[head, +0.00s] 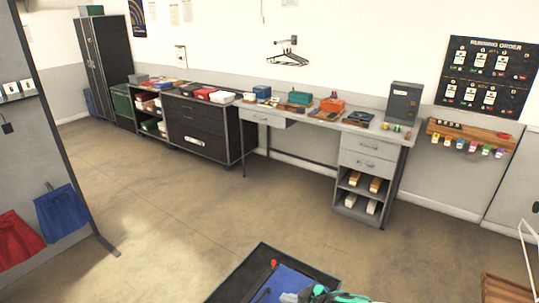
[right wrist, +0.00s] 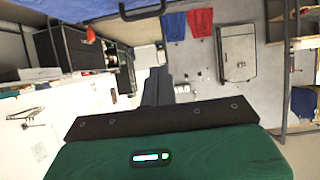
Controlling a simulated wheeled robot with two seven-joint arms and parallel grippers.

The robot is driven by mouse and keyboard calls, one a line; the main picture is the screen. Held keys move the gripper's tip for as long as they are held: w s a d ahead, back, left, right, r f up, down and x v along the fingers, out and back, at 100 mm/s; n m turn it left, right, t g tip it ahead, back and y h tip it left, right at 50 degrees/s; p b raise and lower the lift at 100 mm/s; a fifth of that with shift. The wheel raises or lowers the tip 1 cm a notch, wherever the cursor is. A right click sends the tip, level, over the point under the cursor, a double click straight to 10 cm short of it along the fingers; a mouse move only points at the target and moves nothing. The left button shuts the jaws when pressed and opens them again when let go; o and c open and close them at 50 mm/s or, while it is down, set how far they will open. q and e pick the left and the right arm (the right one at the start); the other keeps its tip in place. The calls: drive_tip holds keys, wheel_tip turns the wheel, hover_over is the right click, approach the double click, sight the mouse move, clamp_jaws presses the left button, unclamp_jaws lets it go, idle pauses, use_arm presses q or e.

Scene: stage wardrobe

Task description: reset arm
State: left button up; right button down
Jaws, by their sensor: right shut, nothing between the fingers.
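My right gripper (head: 306,294) shows at the bottom edge of the head view, partly cut off, in teal and dark parts over a black tray with a blue lining (head: 250,268). In the right wrist view its green housing fills the bottom, and its dark fingers (right wrist: 166,88) are together with nothing between them. My left gripper is not in view.
A grey desk (head: 372,143) with small boxes stands along the back wall, beside a black drawer cabinet (head: 196,130). A brown wooden piece (head: 505,290) is at the lower right. Red (head: 18,240) and blue (head: 60,212) aprons hang at left. The middle floor is clear.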

drive_tip(key=s+a+r+m+t+h, duration=0.25)
drive_tip(key=s+a+r, duration=0.25)
drive_tip(key=s+a, duration=0.45)
drive_tip(key=s+d+m+g+h, duration=0.6)
drive_tip(key=s+d+m+h, duration=0.15)
drive_tip(key=s+d, duration=1.7)
wheel_tip(320, 180, down, 35)
drive_tip(key=d+n+g+b, duration=0.1)
drive_tip(key=g+b, duration=0.1)
drive_tip(key=b, duration=0.2)
drive_tip(key=s+d+f+b, duration=0.1)
drive_tip(key=s+d+f, duration=0.1)
drive_tip(key=s+f, duration=0.7)
drive_tip(key=s+d+f+b, duration=0.1)
drive_tip(key=s+f+b, duration=0.1)
drive_tip(key=s+f, duration=0.7)
wheel_tip(320, 180, down, 4)
drive_tip(key=shift+s+d+f+g, duration=0.1)
drive_tip(key=shift+s+d+g, duration=0.25)
drive_tip(key=shift+d+g, duration=0.1)
